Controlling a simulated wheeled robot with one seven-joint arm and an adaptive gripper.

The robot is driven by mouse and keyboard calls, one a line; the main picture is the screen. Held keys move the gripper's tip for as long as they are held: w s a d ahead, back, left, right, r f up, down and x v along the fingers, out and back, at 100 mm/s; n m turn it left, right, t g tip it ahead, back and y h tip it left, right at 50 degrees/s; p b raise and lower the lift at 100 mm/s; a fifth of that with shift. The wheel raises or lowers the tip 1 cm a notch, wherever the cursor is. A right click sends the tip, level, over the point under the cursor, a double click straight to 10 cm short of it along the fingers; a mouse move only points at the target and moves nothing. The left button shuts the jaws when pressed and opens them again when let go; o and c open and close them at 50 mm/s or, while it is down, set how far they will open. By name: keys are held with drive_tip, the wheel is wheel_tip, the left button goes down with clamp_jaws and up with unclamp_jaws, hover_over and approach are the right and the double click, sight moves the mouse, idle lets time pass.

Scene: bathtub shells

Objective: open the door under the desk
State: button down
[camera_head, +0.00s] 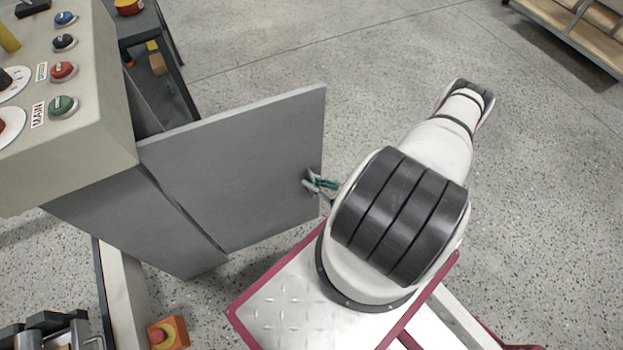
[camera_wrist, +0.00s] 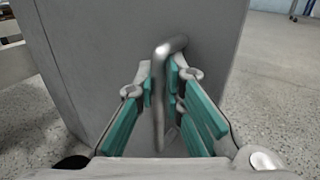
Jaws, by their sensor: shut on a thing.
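The grey door (camera_head: 240,165) under the control desk (camera_head: 75,90) stands swung open, its hinge side at the desk's cabinet and its free edge out to the right. My gripper (camera_head: 318,183) is at the door's free edge, partly hidden behind my arm in the head view. In the wrist view the metal bar handle (camera_wrist: 161,85) lies between the teal-padded fingers of my gripper (camera_wrist: 166,90), which are shut on it. The door panel (camera_wrist: 100,60) fills the background there.
A dark table (camera_head: 150,50) stands behind the desk. A wooden shelf unit (camera_head: 580,30) is at the far upper right. The speckled floor (camera_head: 330,50) behind the door is clear.

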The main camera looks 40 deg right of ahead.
drive_tip(key=shift+r, duration=0.3)
drive_tip(key=c, duration=1.7)
unclamp_jaws()
drive_tip(key=shift+w, duration=0.1)
drive_tip(key=shift+d, duration=0.1)
drive_tip(key=v, duration=1.2)
drive_tip(key=shift+f, duration=0.2)
